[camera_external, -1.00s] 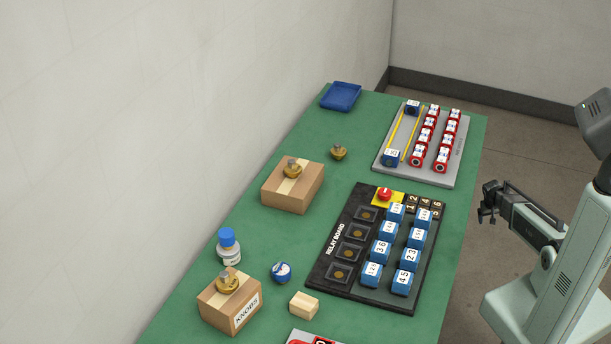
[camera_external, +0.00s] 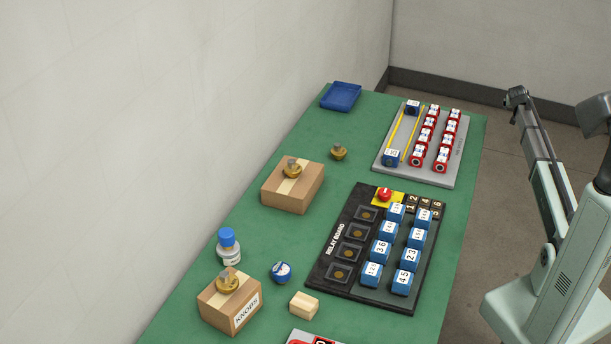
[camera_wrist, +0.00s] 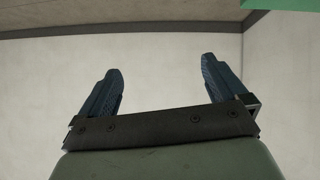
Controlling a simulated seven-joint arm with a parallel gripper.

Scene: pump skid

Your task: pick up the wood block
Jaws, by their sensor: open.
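The wood block (camera_external: 304,305) is a small pale tan block on the green table near the front, right of the cardboard box labelled KNOBS. It does not show in the wrist view. My gripper (camera_external: 517,98) is raised at the right, beyond the table's right edge and far from the block. In the wrist view my gripper (camera_wrist: 162,88) has its two dark fingers spread wide with nothing between them.
The KNOBS box (camera_external: 232,302) with a brass knob, a blue-capped bottle (camera_external: 229,250) and a blue-and-white round item (camera_external: 280,272) stand near the block. The relay board (camera_external: 345,245) with several blue relays lies to its right. A second box (camera_external: 292,190) and blue tray (camera_external: 341,96) are farther back.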

